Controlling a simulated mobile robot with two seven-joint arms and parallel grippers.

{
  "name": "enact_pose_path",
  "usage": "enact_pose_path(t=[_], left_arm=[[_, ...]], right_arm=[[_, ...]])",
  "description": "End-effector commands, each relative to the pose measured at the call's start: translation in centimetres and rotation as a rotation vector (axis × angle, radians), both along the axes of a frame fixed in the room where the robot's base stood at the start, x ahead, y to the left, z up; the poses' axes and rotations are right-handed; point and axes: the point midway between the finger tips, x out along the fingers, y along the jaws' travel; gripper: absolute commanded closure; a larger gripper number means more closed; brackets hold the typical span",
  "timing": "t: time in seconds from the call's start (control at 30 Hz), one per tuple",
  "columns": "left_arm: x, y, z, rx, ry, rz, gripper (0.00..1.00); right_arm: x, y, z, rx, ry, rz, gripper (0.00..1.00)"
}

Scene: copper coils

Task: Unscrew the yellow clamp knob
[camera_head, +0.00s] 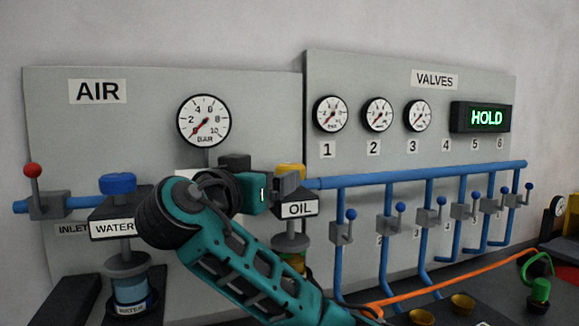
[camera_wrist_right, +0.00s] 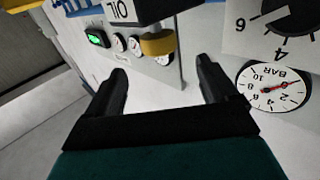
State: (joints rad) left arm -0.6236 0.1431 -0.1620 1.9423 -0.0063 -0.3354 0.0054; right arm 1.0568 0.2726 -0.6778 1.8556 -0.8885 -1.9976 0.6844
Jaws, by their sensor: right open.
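The yellow knob (camera_head: 291,168) sits on top of the unit labelled OIL (camera_head: 298,209), partly hidden behind my right gripper. My right gripper (camera_head: 290,183) reaches in from the left side of the knob, its fingers overlapping the knob's lower part in the head view. In the right wrist view the open fingers (camera_wrist_right: 162,70) have nothing between their tips. The yellow knob (camera_wrist_right: 158,44) shows just beyond them, roughly in line with the gap. I cannot tell contact from these views. My left gripper is in neither view.
A black knob (camera_head: 235,162) stands close behind my wrist, under the large gauge (camera_head: 204,120). The WATER unit (camera_head: 118,186) with its blue knob is at left. A blue pipe (camera_head: 420,174) with several valves runs right. An orange hose (camera_head: 455,273) and brass cups lie lower right.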

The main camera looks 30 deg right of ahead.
Motion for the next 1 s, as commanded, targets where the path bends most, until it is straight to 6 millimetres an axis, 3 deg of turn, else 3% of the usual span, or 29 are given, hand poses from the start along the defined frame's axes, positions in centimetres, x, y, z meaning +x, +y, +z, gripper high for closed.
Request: enact_pose_path(t=[0.5, 0.7, 1.0], left_arm=[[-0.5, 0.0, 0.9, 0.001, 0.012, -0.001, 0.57], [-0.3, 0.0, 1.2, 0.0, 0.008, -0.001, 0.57], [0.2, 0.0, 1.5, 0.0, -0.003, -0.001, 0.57]], right_arm=[[5.0, -8.4, 0.1, 0.0, 0.004, -0.005, 0.14], [5.9, -9.8, 0.0, 0.002, 0.002, -0.002, 0.14], [6.0, -10.0, 0.0, 0.003, 0.002, -0.001, 0.14]])
